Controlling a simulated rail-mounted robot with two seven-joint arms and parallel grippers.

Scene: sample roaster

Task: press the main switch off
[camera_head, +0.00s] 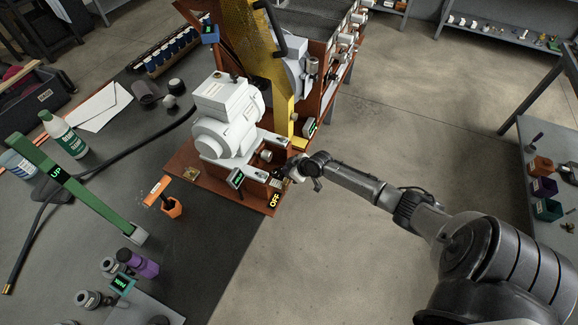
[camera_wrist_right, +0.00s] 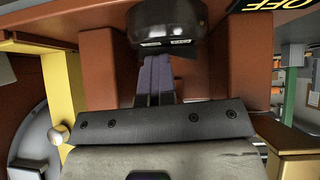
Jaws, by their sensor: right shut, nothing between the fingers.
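The OFF label (camera_head: 274,200), in yellow letters on a dark plate, stands at the front right corner of the red-brown base of the machine. It also shows at the top right of the right wrist view (camera_wrist_right: 277,4). My right gripper (camera_head: 289,170) is at the base's right edge, just above and right of that label. In the right wrist view its fingers (camera_wrist_right: 156,78) are together and empty, pointing at a rounded black part (camera_wrist_right: 168,28) between red-brown blocks. I cannot tell whether they touch it, nor whether it is the main switch. My left gripper is out of view.
A white motor (camera_head: 226,125) sits on the red-brown base (camera_head: 190,165), with a yellow post (camera_head: 255,55) behind it. A green bar marked UP (camera_head: 90,190) crosses the dark table at left. Open floor (camera_head: 400,110) lies right of the machine.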

